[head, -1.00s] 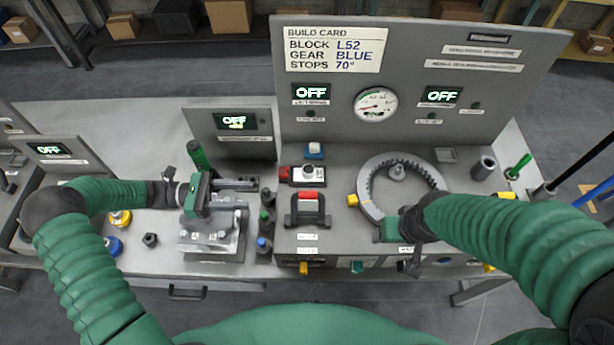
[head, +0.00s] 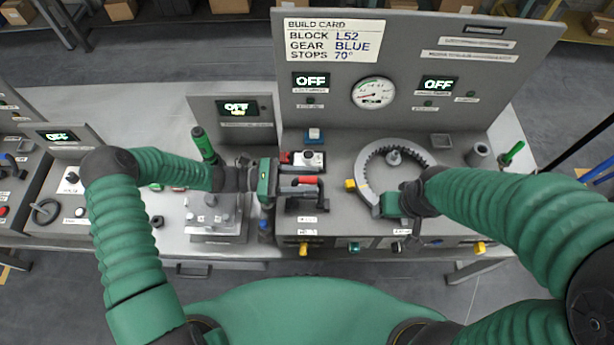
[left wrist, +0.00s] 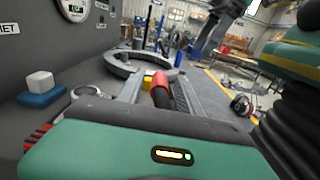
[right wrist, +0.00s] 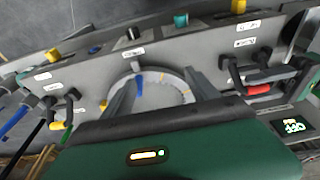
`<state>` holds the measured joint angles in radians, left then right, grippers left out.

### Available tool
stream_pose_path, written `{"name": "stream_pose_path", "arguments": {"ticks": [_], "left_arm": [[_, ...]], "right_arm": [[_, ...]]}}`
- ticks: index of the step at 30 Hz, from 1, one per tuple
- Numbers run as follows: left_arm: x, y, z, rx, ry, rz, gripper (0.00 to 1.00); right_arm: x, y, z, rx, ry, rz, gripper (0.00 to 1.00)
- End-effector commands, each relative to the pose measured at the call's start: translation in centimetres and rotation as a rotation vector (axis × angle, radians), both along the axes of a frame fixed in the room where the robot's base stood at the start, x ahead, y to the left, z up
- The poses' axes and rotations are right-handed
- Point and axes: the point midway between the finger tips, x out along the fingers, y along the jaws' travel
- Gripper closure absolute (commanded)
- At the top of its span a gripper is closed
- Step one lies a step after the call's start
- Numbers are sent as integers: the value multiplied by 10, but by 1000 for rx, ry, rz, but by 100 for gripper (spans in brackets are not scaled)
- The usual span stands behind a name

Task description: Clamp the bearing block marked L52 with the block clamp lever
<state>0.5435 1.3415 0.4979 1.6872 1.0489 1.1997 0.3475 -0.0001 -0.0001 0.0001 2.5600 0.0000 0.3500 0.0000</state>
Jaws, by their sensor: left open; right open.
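My left gripper (head: 314,186) is at the black lever with a red grip (head: 307,180) on the front of the grey bench panel. In the left wrist view the red grip (left wrist: 160,94) lies between the two open fingers (left wrist: 157,88); I cannot tell whether they touch it. A metal fixture with a block (head: 212,212) stands left of the lever; no L52 mark is readable on it. The red-gripped lever also shows in the right wrist view (right wrist: 262,88).
The build card (head: 335,41) reads block L52, gear blue, stops 70°. The displays (head: 311,80) read OFF. A toothed grey ring (head: 365,170) lies beside my right gripper. A green-handled tool (head: 203,144) stands behind the fixture.

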Motion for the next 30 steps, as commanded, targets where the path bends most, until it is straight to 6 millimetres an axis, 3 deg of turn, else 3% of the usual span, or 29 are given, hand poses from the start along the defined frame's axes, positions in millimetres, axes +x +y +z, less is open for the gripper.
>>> {"name": "stream_pose_path", "arguments": {"ticks": [6,16,30], "left_arm": [[1,0,-1,-1,0,0,58],[2,1,-1,1,-1,4,100],[4,2,-2,4,-4,7,100]], "right_arm": [[0,0,0,0,0,0,31],[0,0,0,0,0,0,31],[0,0,0,0,0,0,31]]}}
